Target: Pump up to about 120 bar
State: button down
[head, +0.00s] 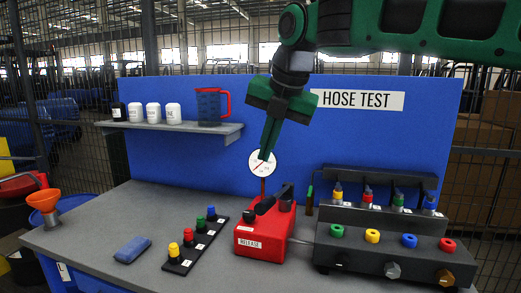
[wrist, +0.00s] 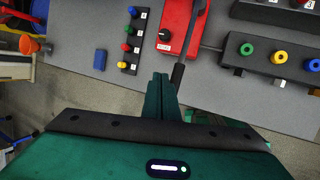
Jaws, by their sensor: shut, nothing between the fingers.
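The red hand pump (head: 264,237) with a RELEASE label stands on the bench in the middle of the head view. Its black lever (head: 272,200) slopes up to the right over the body. A round white gauge (head: 262,163) stands on a red stem behind the pump; its reading is too small to tell. My gripper (head: 266,156) is shut and empty, pointing down in front of the gauge, above the pump. In the wrist view the shut fingers (wrist: 159,88) lie just left of the dark lever end (wrist: 177,75), below the red pump body (wrist: 180,25); contact cannot be told.
A black fixture (head: 398,245) with coloured rings and several hose fittings stands right of the pump. A black strip (head: 196,246) with coloured knobs and a blue block (head: 132,249) lie left. A shelf (head: 170,129) holds white jars and a blue jug.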

aim_at(267, 199)
notch_tip(267, 199, down, 9)
jog(key=shift+f, duration=0.15)
dwell(0.4)
jog(key=shift+f, duration=0.1)
notch_tip(267, 199, down, 4)
jog(key=shift+r, duration=2.2)
jog(key=shift+f, duration=0.15)
dwell(0.9)
